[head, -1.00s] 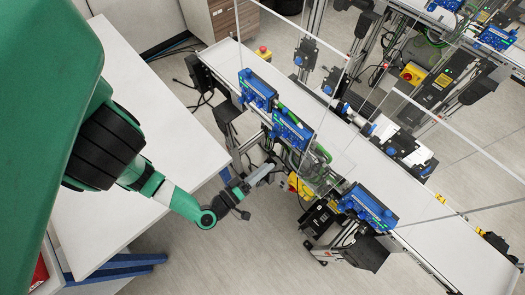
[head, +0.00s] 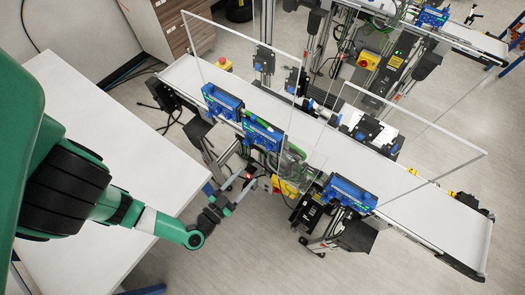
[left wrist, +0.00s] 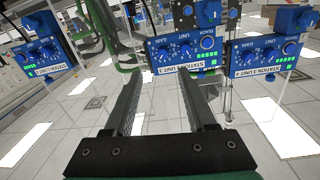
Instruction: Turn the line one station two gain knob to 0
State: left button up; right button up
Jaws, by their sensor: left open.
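Three blue station boxes stand along the near side of the front conveyor in the head view: a far-left one (head: 222,102), a middle one (head: 263,137) and a right one (head: 348,192). My left gripper (head: 237,190) is below the middle box, apart from it, with nothing held. In the left wrist view the open jaws (left wrist: 160,82) lie below the middle box (left wrist: 185,52), whose row of knobs faces me with upside-down labels. A left box (left wrist: 40,58) and a right box (left wrist: 264,56) flank it. My right gripper is out of view.
Clear upright panels (head: 225,50) rise along the front conveyor (head: 350,150). A yellow box (head: 284,187) sits under the conveyor near my gripper. A white table (head: 130,150) lies to the left. Open floor shows below the gripper.

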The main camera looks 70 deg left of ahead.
aim_at(268, 150)
pick_arm(q)
jog(key=x, duration=0.4)
jog(key=b+x, duration=0.1)
jog(key=x, duration=0.6)
jog(key=shift+w+a+r+b, duration=0.1)
jog(key=shift+a+r+b, duration=0.25)
jog(key=shift+a+r, duration=0.1)
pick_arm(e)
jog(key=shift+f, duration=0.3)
pick_arm(q)
grip_shut()
